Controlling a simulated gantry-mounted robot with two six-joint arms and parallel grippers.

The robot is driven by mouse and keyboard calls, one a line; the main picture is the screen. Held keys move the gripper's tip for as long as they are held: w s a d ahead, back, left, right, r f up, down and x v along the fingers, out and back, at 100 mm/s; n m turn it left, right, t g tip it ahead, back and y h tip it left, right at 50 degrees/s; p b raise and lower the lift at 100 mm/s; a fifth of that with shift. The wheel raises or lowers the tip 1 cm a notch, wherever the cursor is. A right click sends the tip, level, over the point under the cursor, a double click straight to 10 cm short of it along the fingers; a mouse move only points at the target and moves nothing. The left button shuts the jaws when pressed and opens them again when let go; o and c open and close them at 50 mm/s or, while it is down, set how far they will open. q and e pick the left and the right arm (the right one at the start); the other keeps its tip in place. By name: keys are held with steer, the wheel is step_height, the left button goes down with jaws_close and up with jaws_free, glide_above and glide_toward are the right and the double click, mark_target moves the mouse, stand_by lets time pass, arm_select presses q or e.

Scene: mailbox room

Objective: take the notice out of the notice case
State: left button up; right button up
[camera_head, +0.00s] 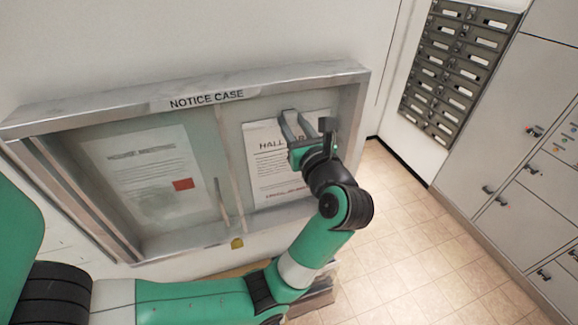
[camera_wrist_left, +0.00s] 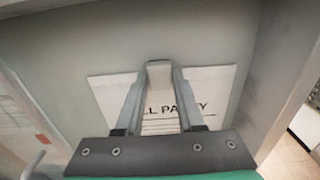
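The notice case (camera_head: 205,98) is a metal-framed wall case with a glass pane on its left half. The white hall party notice (camera_head: 268,180) hangs on the back panel in the right half. My left gripper (camera_head: 294,118) is at the notice's upper part, fingers pointing at the panel. The fingers and wrist hide part of the notice. My right gripper is not in view.
Another notice (camera_head: 145,168) with a red patch hangs behind the left glass. A small handle (camera_head: 221,198) stands near the case's middle. Grey mailboxes (camera_head: 455,70) and lockers (camera_head: 520,130) line the right wall. The tiled floor (camera_head: 420,250) there is clear.

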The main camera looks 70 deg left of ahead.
arm_select(q)
jaws_close()
steer(key=shift+d, duration=0.1)
steer(key=shift+d, duration=1.45)
steer(key=d+b, duration=0.1)
steer(key=d, duration=0.6)
steer(key=shift+s, duration=0.1)
